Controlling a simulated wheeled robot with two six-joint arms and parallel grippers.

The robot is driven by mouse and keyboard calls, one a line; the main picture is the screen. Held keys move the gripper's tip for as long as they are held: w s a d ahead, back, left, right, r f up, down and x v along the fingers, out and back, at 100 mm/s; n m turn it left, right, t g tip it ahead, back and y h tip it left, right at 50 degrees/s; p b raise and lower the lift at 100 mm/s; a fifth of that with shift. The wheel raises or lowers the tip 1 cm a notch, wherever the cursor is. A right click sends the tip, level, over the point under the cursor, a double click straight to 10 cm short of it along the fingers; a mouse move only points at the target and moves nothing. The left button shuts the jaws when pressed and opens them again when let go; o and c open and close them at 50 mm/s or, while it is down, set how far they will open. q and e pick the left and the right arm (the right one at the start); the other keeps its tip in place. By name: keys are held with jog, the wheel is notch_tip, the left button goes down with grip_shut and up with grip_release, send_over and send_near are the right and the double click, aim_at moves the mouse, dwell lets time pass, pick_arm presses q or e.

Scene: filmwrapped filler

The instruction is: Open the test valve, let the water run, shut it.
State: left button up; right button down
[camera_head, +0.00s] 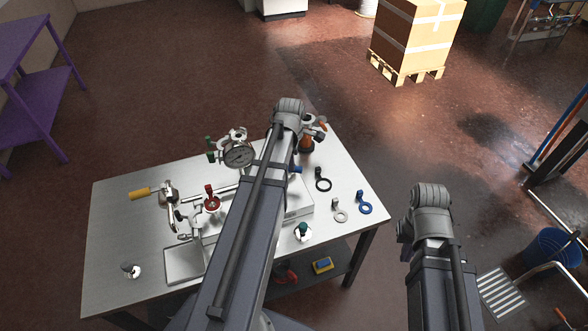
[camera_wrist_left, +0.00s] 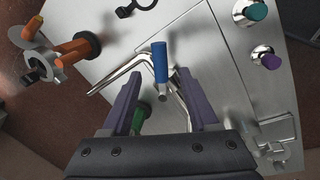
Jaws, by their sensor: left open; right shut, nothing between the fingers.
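In the left wrist view, a blue lever handle (camera_wrist_left: 160,62) stands up beside a bent metal spout (camera_wrist_left: 122,73). I take this to be the test valve, though no label shows. My left gripper (camera_wrist_left: 158,103) is open, with one finger on each side of the lower end of the blue handle. I cannot tell whether either finger touches it. In the head view, my left forearm hides this gripper and most of the valve; a small blue piece (camera_head: 296,169) shows beside the arm. My right arm shows at the right, but its fingers are hidden. No running water shows.
The steel table (camera_head: 110,230) holds a pressure gauge (camera_head: 239,155), a red handwheel (camera_head: 212,203), a yellow-handled part (camera_head: 140,193) and ring tags such as a blue one (camera_head: 364,207). An orange fitting (camera_wrist_left: 72,52) stands near the spout. The table's front left is mostly clear.

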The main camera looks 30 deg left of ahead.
pick_arm(q)
jog(key=f+b, duration=0.2)
jog(key=w+f+b, duration=0.1)
jog(key=f+b, duration=0.2)
jog(key=shift+a+f, duration=0.2)
jog(key=shift+f, duration=0.15)
grip_shut()
dwell(1.2)
